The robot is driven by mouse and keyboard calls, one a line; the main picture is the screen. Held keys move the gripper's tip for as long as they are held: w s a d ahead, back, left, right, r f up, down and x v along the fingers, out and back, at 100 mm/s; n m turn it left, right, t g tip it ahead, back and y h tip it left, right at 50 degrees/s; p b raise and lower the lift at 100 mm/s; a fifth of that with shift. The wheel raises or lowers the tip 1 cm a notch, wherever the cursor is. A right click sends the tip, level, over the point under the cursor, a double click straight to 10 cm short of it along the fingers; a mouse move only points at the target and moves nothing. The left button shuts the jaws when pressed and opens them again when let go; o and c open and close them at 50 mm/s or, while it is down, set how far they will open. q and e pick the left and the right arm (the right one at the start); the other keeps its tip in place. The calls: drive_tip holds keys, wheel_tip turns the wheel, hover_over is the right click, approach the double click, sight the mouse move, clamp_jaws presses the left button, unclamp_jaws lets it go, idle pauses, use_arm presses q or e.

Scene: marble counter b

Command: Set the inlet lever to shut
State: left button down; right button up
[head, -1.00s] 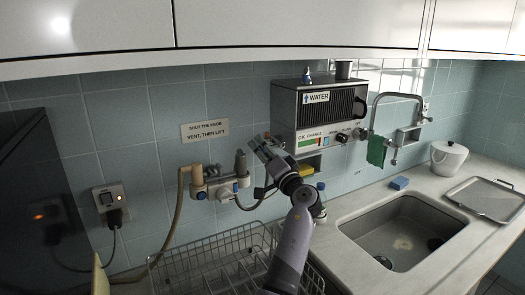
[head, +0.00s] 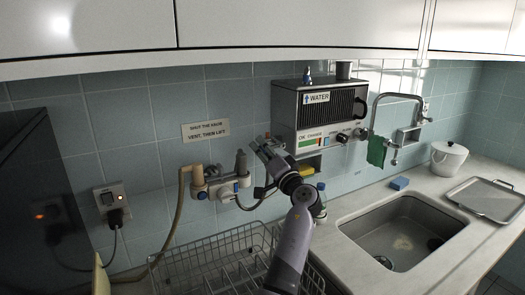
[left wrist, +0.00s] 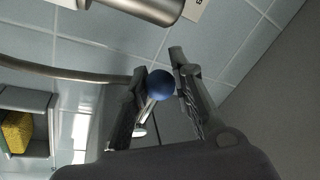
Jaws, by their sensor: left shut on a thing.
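My left gripper (head: 262,146) is in front of the tiled wall, just left of the boiler unit labelled WATER (head: 327,112). In the left wrist view a blue ball knob (left wrist: 160,84) on a thin metal rod is between its two fingers, and the gripper is shut on it. I take this knob to be the end of the inlet lever; the lever's base is hidden. In the head view the arm and gripper cover the knob. A wall valve fitting with blue parts (head: 221,189) is left of and below the gripper. My right gripper does not show.
A wire dish rack (head: 200,262) stands below the arm. A sink (head: 382,238) with a tap and green cloth (head: 376,150) is to the right. A yellow sponge (left wrist: 15,131) lies in a holder. A grey cylinder (left wrist: 140,8) is close beyond the fingers.

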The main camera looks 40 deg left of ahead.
use_arm(q)
drive_tip(key=shift+m+p, duration=0.35)
drive_tip(key=shift+m, duration=0.25)
drive_tip(key=r+m+p, duration=0.1)
drive_tip(key=m, duration=0.1)
drive_tip(key=r+m+t+p, duration=0.1)
drive_tip(key=p, duration=0.1)
drive_tip(key=shift+w+d+m+t+h, duration=0.1)
drive_tip(key=shift+w+m+t+h, duration=0.1)
drive_tip(key=shift+m+t+h, duration=0.15)
drive_tip(key=m+p, duration=0.1)
drive_tip(key=r+m+p, duration=0.1)
drive_tip(key=m, duration=0.1)
drive_tip(key=shift+w+t+h+p, duration=0.2)
drive_tip(key=shift+t+h+p, duration=0.15)
drive_tip(key=shift+w+d+m+p, duration=0.1)
drive_tip(key=shift+w+m+p, duration=0.05)
drive_tip(key=shift+m+p, duration=0.35)
drive_tip(key=c, duration=1.7)
unclamp_jaws()
drive_tip(key=shift+o, duration=1.4)
drive_tip(key=shift+w, duration=0.15)
drive_tip(key=shift+o, duration=1.1)
drive_tip(key=shift+r, duration=0.2)
